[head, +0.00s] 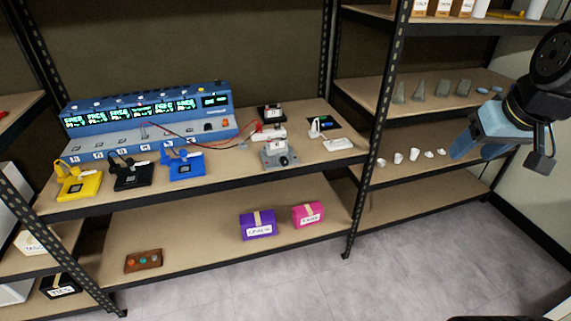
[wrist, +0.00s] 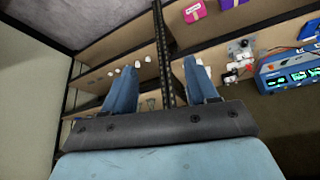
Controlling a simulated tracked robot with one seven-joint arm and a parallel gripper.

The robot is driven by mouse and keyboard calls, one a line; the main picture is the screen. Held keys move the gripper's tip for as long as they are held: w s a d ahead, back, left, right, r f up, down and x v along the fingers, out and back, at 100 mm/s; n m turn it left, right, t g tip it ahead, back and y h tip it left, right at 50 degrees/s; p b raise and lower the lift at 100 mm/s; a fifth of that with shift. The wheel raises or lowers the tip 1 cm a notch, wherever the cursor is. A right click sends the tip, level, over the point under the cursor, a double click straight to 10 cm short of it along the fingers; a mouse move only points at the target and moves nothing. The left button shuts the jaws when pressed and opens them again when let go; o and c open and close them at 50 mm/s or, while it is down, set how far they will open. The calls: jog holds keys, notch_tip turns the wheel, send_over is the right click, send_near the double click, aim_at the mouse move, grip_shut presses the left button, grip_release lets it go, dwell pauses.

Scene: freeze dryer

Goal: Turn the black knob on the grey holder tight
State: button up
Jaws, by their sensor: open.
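The grey holder (head: 272,158) stands near the front edge of the middle shelf, right of the blue stand. Its black knob (head: 284,160) faces the front in the head view. A white and red piece lies on or just behind the holder. In the wrist view the grey holder (wrist: 240,47) is small, at the upper right, with the dark knob on it. My gripper (head: 470,152) is at the right of the head view, well away from the holder. In the wrist view my gripper (wrist: 160,75) has its two blue fingers spread apart with nothing between them.
A blue console (head: 150,120) with lit displays stands behind yellow (head: 78,185), black (head: 130,176) and blue (head: 184,166) stands. A dark shelf post (head: 378,130) stands between the holder and my gripper. Purple (head: 257,224) and pink (head: 307,214) boxes sit on the lower shelf.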

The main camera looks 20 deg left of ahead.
jog(key=w+a+f+n+h, duration=0.1)
jog(key=w+a+f+n, duration=0.3)
jog(key=f, duration=0.5)
jog(key=w+a+f+n, duration=0.35)
jog(key=w+f, duration=0.25)
jog(key=f, duration=0.3)
jog(key=w+a+f+n+h, duration=0.1)
jog(key=w+a+f+n, duration=0.2)
jog(key=w+a+f, duration=0.45)
jog(key=n+t+y, duration=1)
jog(key=n, duration=2.2)
send_near(285, 164)
jog(key=shift+m, duration=0.25)
jog(key=x, duration=0.9)
jog(key=shift+w, duration=0.15)
jog(key=shift+c, duration=0.3)
